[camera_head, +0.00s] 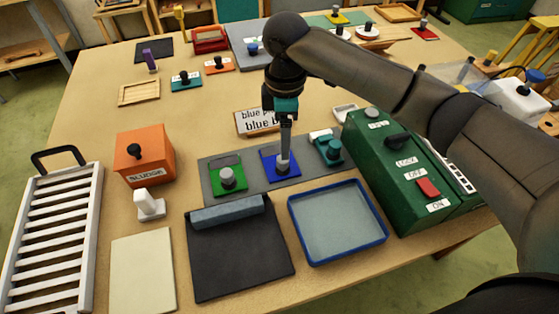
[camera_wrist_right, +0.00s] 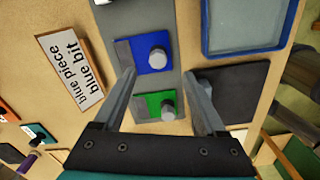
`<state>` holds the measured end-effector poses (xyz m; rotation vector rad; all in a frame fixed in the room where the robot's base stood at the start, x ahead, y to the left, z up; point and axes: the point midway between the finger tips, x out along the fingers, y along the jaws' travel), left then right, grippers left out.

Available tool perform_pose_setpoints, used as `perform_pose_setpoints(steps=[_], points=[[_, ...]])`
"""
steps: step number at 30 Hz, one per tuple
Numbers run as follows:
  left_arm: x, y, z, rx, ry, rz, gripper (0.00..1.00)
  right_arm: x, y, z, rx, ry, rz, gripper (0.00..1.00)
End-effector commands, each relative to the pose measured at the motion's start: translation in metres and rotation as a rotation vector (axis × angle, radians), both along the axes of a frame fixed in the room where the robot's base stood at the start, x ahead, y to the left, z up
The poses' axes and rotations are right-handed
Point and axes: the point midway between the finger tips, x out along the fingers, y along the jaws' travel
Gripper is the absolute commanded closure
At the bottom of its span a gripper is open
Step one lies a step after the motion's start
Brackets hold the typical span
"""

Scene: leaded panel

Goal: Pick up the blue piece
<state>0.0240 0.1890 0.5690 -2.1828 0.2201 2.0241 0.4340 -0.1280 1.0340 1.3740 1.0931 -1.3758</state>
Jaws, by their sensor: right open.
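The blue piece (camera_head: 270,167) is a flat blue square with a round grey knob, lying on a grey strip (camera_head: 210,173) between a green piece (camera_head: 222,188) and a teal piece (camera_head: 329,160). My right gripper (camera_head: 285,154) points down over the blue piece, its fingers seen nearly edge-on. In the right wrist view, the gripper (camera_wrist_right: 162,78) is open and empty. The blue piece (camera_wrist_right: 146,62) lies beyond the fingertips there, and the green piece (camera_wrist_right: 147,106) shows between the fingers. Contact with the knob cannot be told. My left gripper is out of view.
A card reading "blue piece blue bit" (camera_head: 258,122) stands behind the strip. A blue-rimmed tray (camera_head: 382,235) and a black mat (camera_head: 240,258) lie in front. A green switch box (camera_head: 385,180) stands right, an orange box (camera_head: 150,165) and white rack (camera_head: 90,240) left.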

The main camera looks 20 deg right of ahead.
Motion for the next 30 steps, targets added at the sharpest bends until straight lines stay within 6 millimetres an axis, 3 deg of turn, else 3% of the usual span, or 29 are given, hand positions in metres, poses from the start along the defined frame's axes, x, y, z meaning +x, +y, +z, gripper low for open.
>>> perform_pose_setpoints(steps=[3,11,19,29,30], points=[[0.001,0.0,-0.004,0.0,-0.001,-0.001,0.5,0.0,0.0,-0.022,-0.001,0.002,-0.001,0.26],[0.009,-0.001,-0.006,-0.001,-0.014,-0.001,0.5,0.001,0.0,-0.04,0.0,-0.001,0.0,0.26],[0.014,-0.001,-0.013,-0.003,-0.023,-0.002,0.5,0.002,0.0,-0.079,-0.001,0.0,0.0,0.26],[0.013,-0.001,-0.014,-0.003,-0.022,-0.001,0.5,0.002,0.0,-0.086,0.0,-0.002,0.001,0.26],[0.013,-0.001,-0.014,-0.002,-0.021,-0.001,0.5,0.002,0.0,-0.086,0.0,-0.002,0.001,0.31]])
